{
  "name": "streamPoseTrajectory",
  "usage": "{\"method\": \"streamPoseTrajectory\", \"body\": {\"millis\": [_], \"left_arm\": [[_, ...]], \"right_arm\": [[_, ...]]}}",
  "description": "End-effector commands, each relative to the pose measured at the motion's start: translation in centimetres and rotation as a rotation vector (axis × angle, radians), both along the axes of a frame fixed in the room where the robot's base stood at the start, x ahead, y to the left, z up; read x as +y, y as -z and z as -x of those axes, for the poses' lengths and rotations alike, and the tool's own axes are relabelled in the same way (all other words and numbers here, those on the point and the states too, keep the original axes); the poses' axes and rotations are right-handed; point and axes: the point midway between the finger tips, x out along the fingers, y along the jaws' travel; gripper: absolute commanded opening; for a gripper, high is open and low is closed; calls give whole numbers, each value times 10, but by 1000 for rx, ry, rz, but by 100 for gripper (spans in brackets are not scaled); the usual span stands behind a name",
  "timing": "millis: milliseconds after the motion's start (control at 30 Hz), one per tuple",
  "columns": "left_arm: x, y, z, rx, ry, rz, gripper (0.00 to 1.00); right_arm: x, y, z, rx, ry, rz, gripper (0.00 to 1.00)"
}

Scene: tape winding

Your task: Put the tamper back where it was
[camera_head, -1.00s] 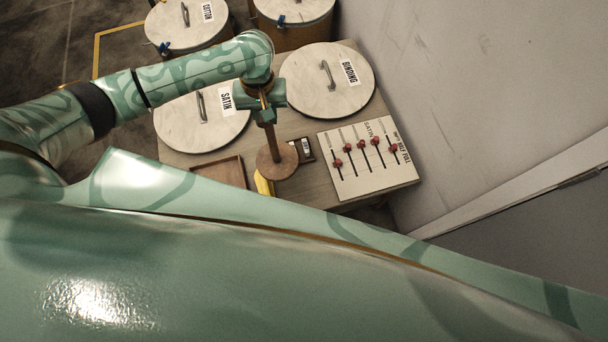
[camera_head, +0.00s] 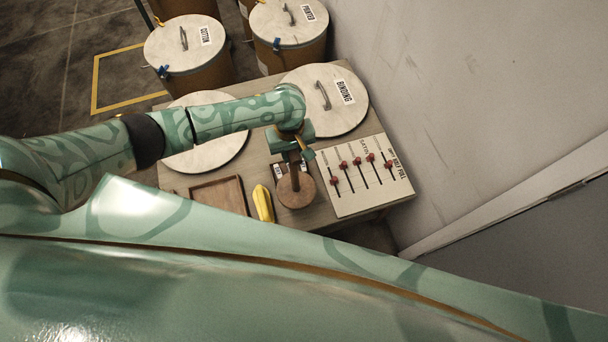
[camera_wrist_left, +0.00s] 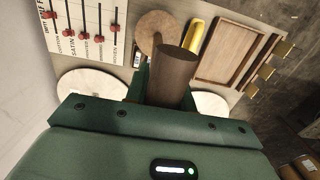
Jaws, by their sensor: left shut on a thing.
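The tamper is a round wooden disc (camera_head: 296,191) on an upright brown handle. My left gripper (camera_head: 293,153) is shut on the handle, above the disc. The disc appears over the table's front part, between the yellow thing and the slider board; I cannot tell whether it touches the table. In the left wrist view the handle (camera_wrist_left: 175,64) rises between the jaws of the gripper (camera_wrist_left: 165,88), with part of the disc (camera_wrist_left: 155,30) beyond it. A small dark labelled block (camera_head: 277,170) is partly hidden behind the tamper. My right gripper is not in view.
A slider board (camera_head: 372,198) with red knobs lies right of the tamper. A yellow thing (camera_head: 263,204) and a wooden tray (camera_head: 241,182) lie left. A BINDING lid (camera_head: 350,115) and another round lid (camera_head: 205,160), partly under my arm, are behind. A wall stands right.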

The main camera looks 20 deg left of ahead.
Motion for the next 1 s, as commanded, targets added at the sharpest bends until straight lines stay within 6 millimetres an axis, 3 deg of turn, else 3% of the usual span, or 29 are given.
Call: {"method": "streamPoseTrajectory", "body": {"millis": [100, 267, 467, 733, 1000], "left_arm": [[-13, 23, 6, 2, 1, -1, 0], [-26, 38, 11, 0, 0, -2, 0], [-33, 46, 14, -1, 0, -3, 0], [-37, 80, 16, 0, -1, -4, 0], [-36, 81, 16, -1, 0, -4, 0]], "right_arm": [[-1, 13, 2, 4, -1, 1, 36], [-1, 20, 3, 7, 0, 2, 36], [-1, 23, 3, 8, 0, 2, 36], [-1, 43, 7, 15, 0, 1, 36], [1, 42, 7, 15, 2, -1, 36]]}}
